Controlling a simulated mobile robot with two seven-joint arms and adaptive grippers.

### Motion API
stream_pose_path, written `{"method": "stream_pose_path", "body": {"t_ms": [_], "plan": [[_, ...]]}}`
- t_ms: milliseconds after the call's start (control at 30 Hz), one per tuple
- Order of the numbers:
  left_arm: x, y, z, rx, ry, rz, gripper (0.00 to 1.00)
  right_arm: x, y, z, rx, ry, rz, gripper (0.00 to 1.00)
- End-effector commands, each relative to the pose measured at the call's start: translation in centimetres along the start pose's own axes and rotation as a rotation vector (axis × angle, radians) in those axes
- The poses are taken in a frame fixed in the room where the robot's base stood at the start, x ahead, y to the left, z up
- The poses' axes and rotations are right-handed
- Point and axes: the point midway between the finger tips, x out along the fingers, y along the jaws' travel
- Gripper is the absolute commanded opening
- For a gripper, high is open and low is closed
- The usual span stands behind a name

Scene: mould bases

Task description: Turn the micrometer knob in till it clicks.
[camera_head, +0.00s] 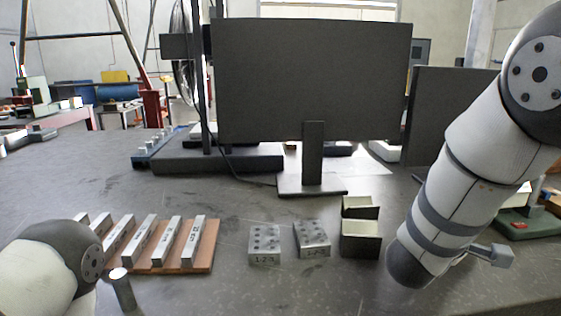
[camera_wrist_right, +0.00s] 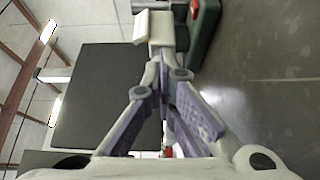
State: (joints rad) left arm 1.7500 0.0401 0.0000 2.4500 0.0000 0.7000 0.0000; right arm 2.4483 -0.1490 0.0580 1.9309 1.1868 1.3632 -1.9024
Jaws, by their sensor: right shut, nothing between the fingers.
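A dark green base (camera_head: 525,224) with a red spot on its front stands at the right edge in the head view, partly behind my right arm. A light grey upright part (camera_head: 537,190) rises from it. It looks like the micrometer's stand, but I cannot make out the micrometer or its knob. In the right wrist view a green body (camera_wrist_right: 206,32) with red at its top lies just right of my right gripper (camera_wrist_right: 160,28). That gripper is shut and empty; I cannot tell whether it touches anything. My left gripper is out of view.
Several steel bars lie on a brown board (camera_head: 203,258) at left. A short metal cylinder (camera_head: 122,290) is beside my left arm. A large dark panel (camera_head: 310,80) stands behind.

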Motion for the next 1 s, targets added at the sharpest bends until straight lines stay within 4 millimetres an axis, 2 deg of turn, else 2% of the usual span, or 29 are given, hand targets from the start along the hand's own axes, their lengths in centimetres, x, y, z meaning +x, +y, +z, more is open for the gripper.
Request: {"method": "stream_pose_path", "body": {"t_ms": [400,1000], "plan": [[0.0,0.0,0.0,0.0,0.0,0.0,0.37,0.1,-1.2,-0.1,0.0,-0.001,-0.001,0.0],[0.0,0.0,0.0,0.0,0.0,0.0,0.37,-0.2,-1.5,0.4,0.0,0.0,0.0,0.0]]}}
